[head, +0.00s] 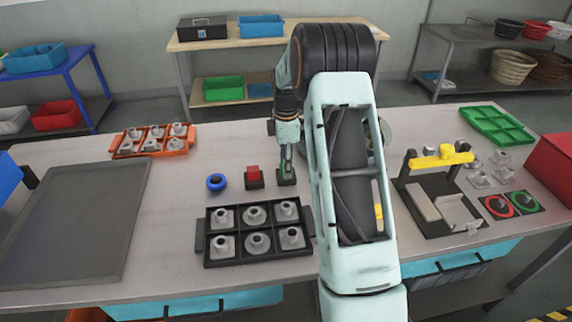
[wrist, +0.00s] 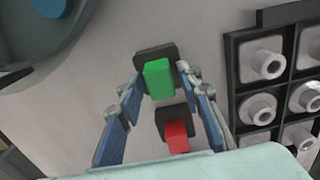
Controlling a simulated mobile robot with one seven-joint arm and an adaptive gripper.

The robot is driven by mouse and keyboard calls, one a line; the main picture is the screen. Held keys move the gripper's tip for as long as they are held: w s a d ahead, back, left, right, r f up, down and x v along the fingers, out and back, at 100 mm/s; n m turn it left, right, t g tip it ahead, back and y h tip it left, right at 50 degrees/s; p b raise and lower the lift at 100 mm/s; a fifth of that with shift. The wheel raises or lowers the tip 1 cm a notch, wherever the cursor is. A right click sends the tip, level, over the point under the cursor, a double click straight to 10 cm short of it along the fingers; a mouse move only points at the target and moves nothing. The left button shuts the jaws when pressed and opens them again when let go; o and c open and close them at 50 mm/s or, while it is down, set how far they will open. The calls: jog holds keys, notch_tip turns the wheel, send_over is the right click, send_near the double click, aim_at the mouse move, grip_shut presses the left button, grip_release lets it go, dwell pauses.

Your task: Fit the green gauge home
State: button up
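The green gauge is a green block (wrist: 158,80) on a black base (wrist: 155,54) in the wrist view. My gripper (wrist: 160,88) is open, with a fingertip on each side of the green block; small gaps seem to show, though contact is hard to judge. In the head view my gripper (head: 287,160) points down over a black base (head: 287,180), and the block is mostly hidden by the fingers. A red block (head: 253,171) on a like black base stands just left of it; the wrist view shows it (wrist: 177,137) nearer the palm.
A black tray (head: 206,232) with several grey flanged parts lies in front. A blue ring (head: 216,182) is to the left. At right are a yellow-topped fixture (head: 440,159) and plates with a red ring (head: 497,206) and a green ring (head: 525,201). An orange tray (head: 152,142) sits back left.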

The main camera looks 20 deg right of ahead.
jog(key=shift+o, duration=0.5)
jog(key=shift+r, duration=0.1)
jog(key=shift+r, duration=0.25)
notch_tip(320, 180, up, 11)
jog(key=shift+r, duration=0.2)
